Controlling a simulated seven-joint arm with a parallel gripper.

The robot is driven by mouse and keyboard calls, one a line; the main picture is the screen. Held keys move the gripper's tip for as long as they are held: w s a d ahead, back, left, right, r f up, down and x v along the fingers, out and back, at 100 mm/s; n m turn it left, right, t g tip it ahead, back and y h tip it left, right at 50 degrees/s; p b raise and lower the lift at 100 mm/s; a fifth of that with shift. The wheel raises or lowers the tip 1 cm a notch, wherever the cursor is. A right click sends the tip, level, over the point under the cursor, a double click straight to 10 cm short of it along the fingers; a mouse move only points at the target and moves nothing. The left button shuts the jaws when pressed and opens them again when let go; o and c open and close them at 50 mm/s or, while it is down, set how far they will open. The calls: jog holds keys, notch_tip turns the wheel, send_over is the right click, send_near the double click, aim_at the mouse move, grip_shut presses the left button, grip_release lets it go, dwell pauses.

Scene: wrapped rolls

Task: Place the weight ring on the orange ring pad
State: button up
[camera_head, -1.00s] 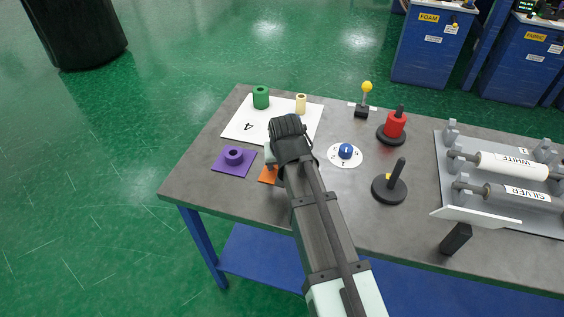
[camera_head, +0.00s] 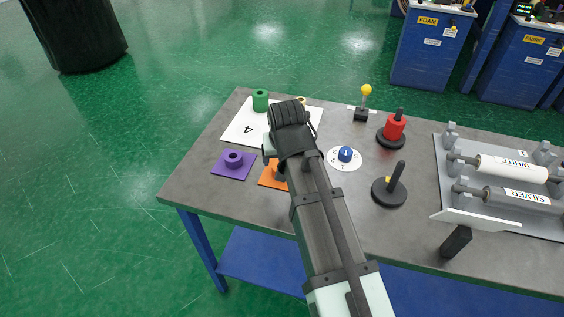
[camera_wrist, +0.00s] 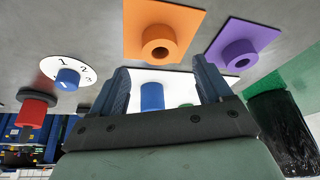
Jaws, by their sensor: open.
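The orange pad (camera_head: 267,179) lies on the table, partly behind my arm in the head view. The wrist view shows this orange pad (camera_wrist: 184,20) with an orange ring (camera_wrist: 161,44) on it, its hole visible. My gripper (camera_wrist: 160,82) is open, its fingers apart and apart from the orange ring. A blue cylinder (camera_wrist: 152,97) shows between the fingers, over the white mat (camera_wrist: 176,78); I see no contact with it. In the head view my gripper (camera_head: 275,150) hides that spot. Which piece is the weight ring, I cannot tell for sure.
A purple pad (camera_head: 222,171) with a purple ring (camera_head: 233,158) lies left. A green roll (camera_head: 260,99) stands on the mat.

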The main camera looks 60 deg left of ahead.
jog(key=shift+v, duration=2.8)
